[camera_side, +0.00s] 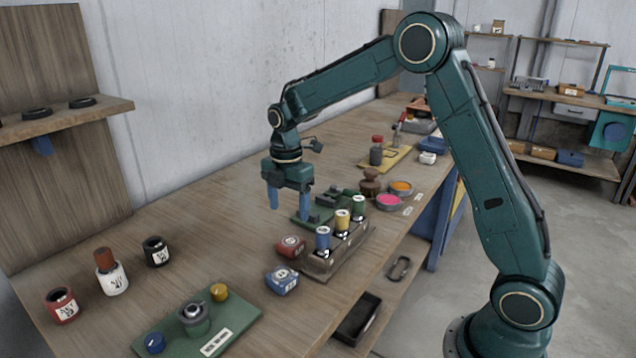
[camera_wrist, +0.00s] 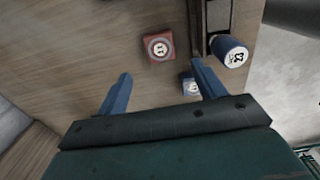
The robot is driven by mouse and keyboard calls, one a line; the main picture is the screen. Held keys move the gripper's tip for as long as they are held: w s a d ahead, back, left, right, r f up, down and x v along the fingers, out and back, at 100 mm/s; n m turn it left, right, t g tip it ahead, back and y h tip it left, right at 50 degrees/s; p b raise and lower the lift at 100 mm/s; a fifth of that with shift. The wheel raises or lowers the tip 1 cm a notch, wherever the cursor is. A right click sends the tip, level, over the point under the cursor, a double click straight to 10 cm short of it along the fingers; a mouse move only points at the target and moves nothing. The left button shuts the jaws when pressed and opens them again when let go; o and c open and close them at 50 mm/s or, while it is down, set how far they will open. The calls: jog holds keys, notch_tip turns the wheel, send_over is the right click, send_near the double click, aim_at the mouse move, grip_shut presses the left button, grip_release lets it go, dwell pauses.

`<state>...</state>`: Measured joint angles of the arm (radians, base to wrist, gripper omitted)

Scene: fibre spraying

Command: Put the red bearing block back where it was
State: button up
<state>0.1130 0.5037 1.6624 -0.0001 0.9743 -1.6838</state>
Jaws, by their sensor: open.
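The red bearing block (camera_side: 290,246) sits on the wooden bench, just left of a dark rack and behind a blue block (camera_side: 282,279). In the wrist view the red block (camera_wrist: 159,46) lies beyond and between my fingertips, with nothing touching it. The blue block (camera_wrist: 190,86) shows partly behind the right finger. My gripper (camera_side: 290,211) has two blue fingers pointing down, spread apart and empty, above the bench and behind the red block. The fingers also show in the wrist view (camera_wrist: 160,72).
The dark rack (camera_side: 338,261) holds blue, yellow and green labelled cylinders close to the right. A green board (camera_side: 243,318) with round parts lies at the front. Red, white and black pots stand at left. Bowls and a green fixture (camera_side: 308,215) stand farther back.

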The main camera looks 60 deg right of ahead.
notch_tip(320, 180, up, 2)
jog(key=shift+r, duration=0.1)
dwell(0.7)
jog(key=s+a+r+m+t, duration=0.35)
jog(key=s+r+m, duration=0.55)
jog(key=s+r, duration=0.45)
jog(key=s+a+f+m+t, duration=0.1)
jog(key=s+m, duration=0.3)
jog(key=s, duration=0.4)
jog(key=s+a+f+m+t, duration=0.1)
jog(key=s+m, duration=0.4)
jog(key=s, duration=0.3)
jog(key=shift+f, duration=0.4)
